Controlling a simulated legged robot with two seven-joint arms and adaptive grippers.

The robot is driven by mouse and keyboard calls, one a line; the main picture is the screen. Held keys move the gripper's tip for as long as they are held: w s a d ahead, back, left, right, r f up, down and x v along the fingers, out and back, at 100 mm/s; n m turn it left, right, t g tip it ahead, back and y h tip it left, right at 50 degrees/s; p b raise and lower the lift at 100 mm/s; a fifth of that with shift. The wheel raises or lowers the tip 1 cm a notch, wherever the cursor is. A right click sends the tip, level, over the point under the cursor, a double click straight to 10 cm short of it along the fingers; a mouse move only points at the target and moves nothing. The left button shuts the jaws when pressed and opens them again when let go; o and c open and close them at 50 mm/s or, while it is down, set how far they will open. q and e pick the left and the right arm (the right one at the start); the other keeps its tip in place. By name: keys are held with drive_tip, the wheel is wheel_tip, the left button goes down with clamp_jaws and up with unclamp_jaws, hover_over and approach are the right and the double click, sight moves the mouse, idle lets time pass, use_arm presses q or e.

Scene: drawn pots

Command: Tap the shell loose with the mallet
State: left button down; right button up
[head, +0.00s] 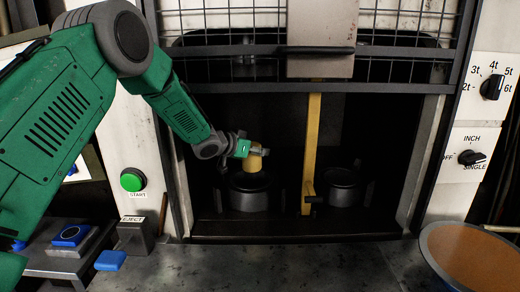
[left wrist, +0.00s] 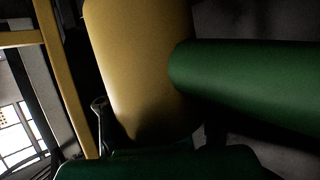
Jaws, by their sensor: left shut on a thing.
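My left gripper (head: 252,152) reaches into the press opening from the left. It is shut on a tan, brass-coloured cylinder (head: 255,161) that looks like the shell. The cylinder is upright, directly over a dark round die block (head: 249,192); I cannot tell whether they touch. In the left wrist view the cylinder (left wrist: 140,65) is large and smooth, with the green fingers against its side and across its lower end. I cannot make out a mallet in either view. My right gripper is not in view.
A yellow post (head: 311,145) stands right of the gripper, with a second dark round block (head: 342,188) beyond it. A wire guard (head: 220,25) spans the opening above. A pan of orange-brown contents (head: 470,258) is at right.

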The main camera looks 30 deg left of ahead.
use_arm(q)
drive_tip(key=f+b, duration=0.3)
drive_tip(key=shift+a+f+b, duration=0.25)
drive_tip(key=shift+f+b, duration=0.05)
drive_tip(key=shift+b, duration=0.05)
drive_tip(key=shift+d+f+b, duration=0.1)
drive_tip(key=shift+f+b, duration=0.2)
drive_tip(key=shift+b, duration=0.05)
drive_tip(key=shift+f, duration=0.25)
drive_tip(key=shift+w+a+f+b, duration=0.1)
drive_tip(key=shift+a+b, duration=0.2)
drive_tip(key=shift+b, duration=0.05)
drive_tip(key=shift+a, duration=0.15)
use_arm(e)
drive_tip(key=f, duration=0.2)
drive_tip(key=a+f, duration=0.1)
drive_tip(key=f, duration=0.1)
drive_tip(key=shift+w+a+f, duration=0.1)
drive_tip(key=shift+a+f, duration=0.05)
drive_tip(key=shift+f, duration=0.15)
